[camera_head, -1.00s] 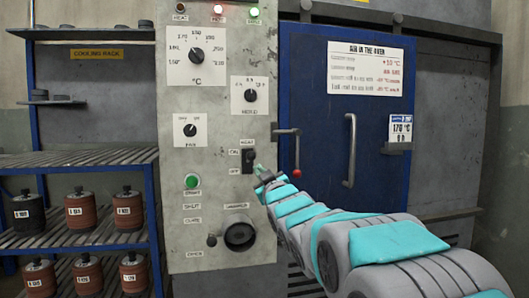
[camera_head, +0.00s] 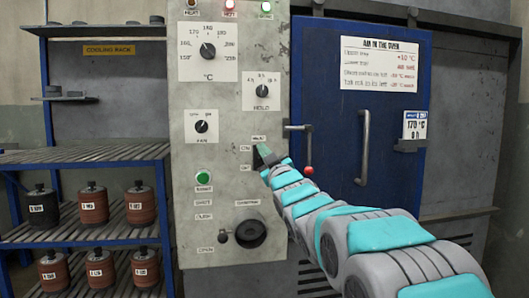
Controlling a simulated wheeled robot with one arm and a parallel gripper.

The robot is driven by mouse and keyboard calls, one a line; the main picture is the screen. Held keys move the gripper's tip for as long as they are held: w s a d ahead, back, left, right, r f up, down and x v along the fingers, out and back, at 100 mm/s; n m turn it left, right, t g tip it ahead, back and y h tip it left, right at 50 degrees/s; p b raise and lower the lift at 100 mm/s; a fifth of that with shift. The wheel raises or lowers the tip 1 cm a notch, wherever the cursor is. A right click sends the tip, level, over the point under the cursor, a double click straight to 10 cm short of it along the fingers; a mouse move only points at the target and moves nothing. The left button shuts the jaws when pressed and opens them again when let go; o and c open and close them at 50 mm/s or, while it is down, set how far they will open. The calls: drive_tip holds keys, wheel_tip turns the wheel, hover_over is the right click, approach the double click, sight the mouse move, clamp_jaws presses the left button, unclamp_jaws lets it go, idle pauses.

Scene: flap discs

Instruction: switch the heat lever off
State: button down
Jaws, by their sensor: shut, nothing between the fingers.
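The heat lever (camera_head: 256,159) is on the grey control panel (camera_head: 212,235), between small HEAT, ON and OFF labels. Only a dark strip of its switch plate shows; my gripper hides the rest, so its position cannot be made out. My gripper (camera_head: 264,152) is shut and empty, with its green tip in front of the upper part of the lever, near the ON label. I cannot tell whether it touches the lever.
Dials sit above and left of the lever, and a green button (camera_head: 203,178) is below left. To the right are a red-knobbed latch (camera_head: 308,169) and the blue oven door (camera_head: 340,130) with its handle (camera_head: 363,148).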

drive_tip(key=p+x, duration=0.2)
drive_tip(key=x, duration=0.6)
drive_tip(key=f, duration=0.1)
drive_tip(key=d+f, duration=0.1)
drive_tip(key=w+f, duration=0.1)
drive_tip(key=shift+d+f, duration=0.15)
drive_tip(key=shift+d, duration=0.2)
drive_tip(key=shift+s+f+b, duration=0.15)
drive_tip(key=shift+f+b, duration=0.25)
drive_tip(key=shift+b, duration=0.65)
